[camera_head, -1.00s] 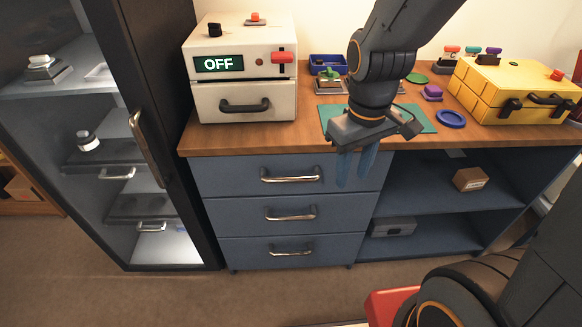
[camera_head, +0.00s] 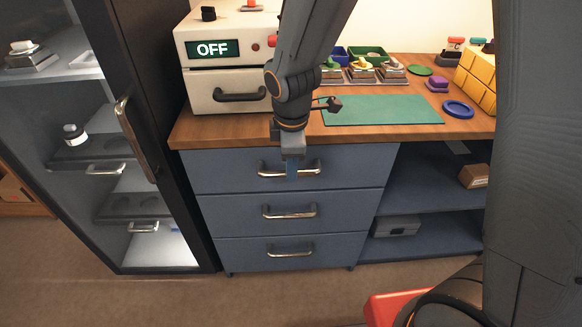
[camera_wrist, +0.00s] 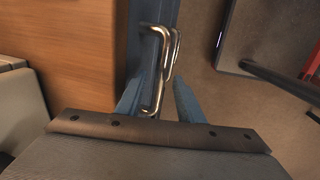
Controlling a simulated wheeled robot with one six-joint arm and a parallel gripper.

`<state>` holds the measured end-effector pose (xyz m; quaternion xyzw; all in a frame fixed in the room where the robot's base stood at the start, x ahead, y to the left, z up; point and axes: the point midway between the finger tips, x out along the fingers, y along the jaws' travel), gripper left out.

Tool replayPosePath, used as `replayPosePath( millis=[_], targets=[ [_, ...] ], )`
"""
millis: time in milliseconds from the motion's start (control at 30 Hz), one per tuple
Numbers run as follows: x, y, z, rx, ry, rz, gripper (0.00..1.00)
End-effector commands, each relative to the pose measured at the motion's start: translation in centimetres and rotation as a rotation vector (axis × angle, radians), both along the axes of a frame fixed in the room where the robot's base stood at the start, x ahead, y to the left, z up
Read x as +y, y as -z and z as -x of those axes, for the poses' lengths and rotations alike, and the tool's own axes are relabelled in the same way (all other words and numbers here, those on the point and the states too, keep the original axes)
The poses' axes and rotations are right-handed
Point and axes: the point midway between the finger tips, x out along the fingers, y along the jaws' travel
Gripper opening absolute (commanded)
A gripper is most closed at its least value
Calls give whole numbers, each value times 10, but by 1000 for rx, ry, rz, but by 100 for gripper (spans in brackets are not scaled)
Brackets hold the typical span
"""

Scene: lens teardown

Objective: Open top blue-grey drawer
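The top blue-grey drawer (camera_head: 222,171) is shut, its front flush with the drawers below in the head view. Its silver bar handle (camera_head: 312,171) is partly hidden by my gripper (camera_head: 291,169), which points down at the handle's middle. In the wrist view the handle (camera_wrist: 158,105) reaches between the two blue fingers of my gripper (camera_wrist: 158,98). The fingers stand apart, with a gap on either side of the bar. I cannot tell whether either finger touches it.
The wooden worktop (camera_head: 220,129) overhangs just above the drawer. A white box reading OFF (camera_head: 225,75) and a green mat (camera_head: 385,110) are on it. A dark glass-door cabinet (camera_head: 130,140) stands to the left. Open shelves (camera_head: 430,185) are to the right.

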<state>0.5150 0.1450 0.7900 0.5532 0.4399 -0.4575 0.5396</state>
Motion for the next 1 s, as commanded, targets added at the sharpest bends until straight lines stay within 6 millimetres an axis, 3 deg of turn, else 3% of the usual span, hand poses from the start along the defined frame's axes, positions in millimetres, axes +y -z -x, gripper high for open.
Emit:
replayPosePath(
  millis=[167, 433, 467, 667, 1000],
  targets=[
    [0, 13, -2, 1, 2, 0, 34],
    [0, 14, -3, 0, 3, -2, 34],
    [0, 14, -3, 0, 3, -2, 32],
    [0, 14, -3, 0, 3, -2, 0],
    [0, 13, -2, 0, 3, -1, 0]
  ],
)
